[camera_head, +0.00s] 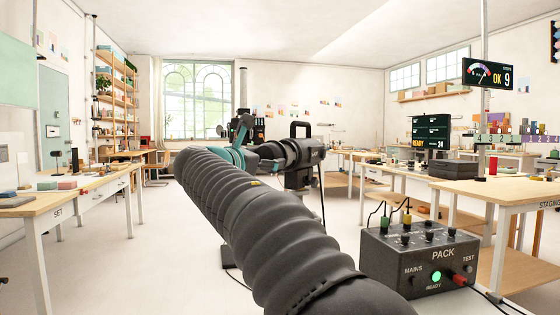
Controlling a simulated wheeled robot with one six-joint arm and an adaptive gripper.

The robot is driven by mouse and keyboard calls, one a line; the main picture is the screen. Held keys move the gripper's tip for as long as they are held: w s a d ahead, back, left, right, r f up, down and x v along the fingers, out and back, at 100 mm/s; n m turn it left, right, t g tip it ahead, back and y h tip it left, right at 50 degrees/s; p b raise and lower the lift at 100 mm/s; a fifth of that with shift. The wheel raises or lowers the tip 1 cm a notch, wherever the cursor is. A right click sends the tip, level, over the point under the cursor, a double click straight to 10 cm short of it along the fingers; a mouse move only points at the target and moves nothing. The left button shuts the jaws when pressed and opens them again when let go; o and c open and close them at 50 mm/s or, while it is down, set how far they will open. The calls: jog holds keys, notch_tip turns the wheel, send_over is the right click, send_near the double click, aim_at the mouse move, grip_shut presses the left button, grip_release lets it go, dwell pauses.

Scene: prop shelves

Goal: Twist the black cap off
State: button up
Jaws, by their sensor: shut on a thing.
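A dark camera-like device (298,151) with a top handle stands on a stand near the middle of the picture. My arm reaches from the bottom right up to it, in a black ribbed sleeve with teal joints near its end. My gripper (262,151) is at the left end of the device, shut on the black cap there. The cap itself is small, dark and mostly hidden by my gripper, so I cannot tell whether it has turned or come away from the body.
Wooden workbenches line the left (84,186) and the right (500,190). Pale floor (140,270) lies open to the left of my arm.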

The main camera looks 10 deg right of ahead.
aim_at(263, 158)
jog(key=shift+v, duration=1.7)
jog(key=m+b, duration=0.2)
jog(key=shift+s+a+f+m, duration=0.2)
jog(key=shift+m, duration=0.2)
jog(key=m+b, duration=0.1)
jog(key=m, duration=0.1)
jog(key=m+b, duration=0.1)
jog(key=m, duration=0.1)
jog(key=s+a+m+b, duration=0.1)
jog(key=m+b, duration=0.2)
jog(key=m, duration=0.2)
jog(key=s+a+m+b, duration=0.1)
jog(key=m, duration=0.2)
jog(key=m+b, duration=0.2)
jog(key=m, duration=0.1)
jog(key=shift+s+a+r, duration=0.2)
jog(key=shift+r, duration=0.05)
jog(key=g+y+p, duration=0.1)
jog(key=p, duration=0.4)
jog(key=f+g+y+p, duration=0.1)
jog(key=g+y+p, duration=0.1)
jog(key=p, duration=0.2)
jog(key=shift+p, duration=0.4)
